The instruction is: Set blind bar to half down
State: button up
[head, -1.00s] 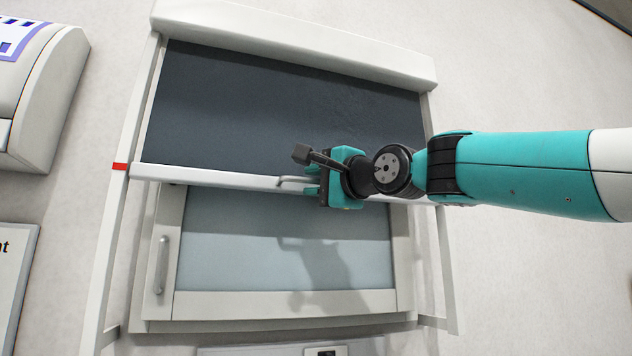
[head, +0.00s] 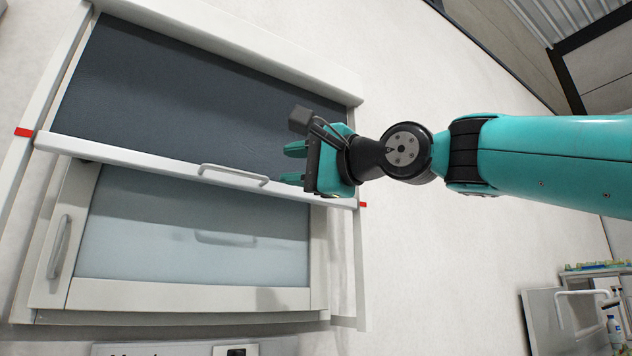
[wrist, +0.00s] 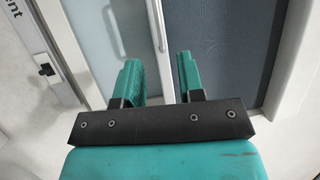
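The blind bar (head: 130,160) is a long white rail along the lower edge of the dark blind (head: 200,85). Its ends lie about level with the red marks on the frame, the left mark (head: 24,132) and the right mark (head: 362,204). The bar's handle (head: 233,176) is a thin loop, fully visible in the head view. My gripper (head: 288,163) is open and empty, just right of the handle and apart from it. In the wrist view the two teal fingers stand apart, with the bar (wrist: 152,22) beyond them.
Below the bar is a cabinet window (head: 190,235) with a vertical handle (head: 59,246) at its left. A labelled panel (head: 180,350) sits beneath.

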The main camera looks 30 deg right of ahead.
jog(key=shift+b+v, duration=1.65)
jog(key=shift+v, duration=0.3)
jog(key=shift+f, duration=0.25)
jog(key=w+a+f+n+g+h, duration=0.1)
jog(key=a+f+n+g, duration=0.15)
jog(key=f, duration=0.75)
jog(key=a+f+n+g, duration=0.1)
jog(key=f+n+g, duration=0.2)
jog(key=f, duration=0.7)
jog(key=w+a+f+n+g+h, duration=0.1)
jog(key=a+f+n+g, duration=0.15)
jog(key=f, duration=0.65)
jog(key=s+a+f+n+g+h, duration=0.1)
jog(key=s+f+n+g, duration=0.4)
jog(key=s+f, duration=0.55)
jog(key=s+f+n+g+h, duration=0.2)
jog(key=s+f+n+g, duration=0.4)
jog(key=f, duration=0.7)
notch_tip(320, 180, up, 14)
jog(key=t+p, duration=0.1)
jog(key=p, duration=1.3)
jog(key=shift+s+f, duration=0.15)
jog(key=shift+s, duration=0.3)
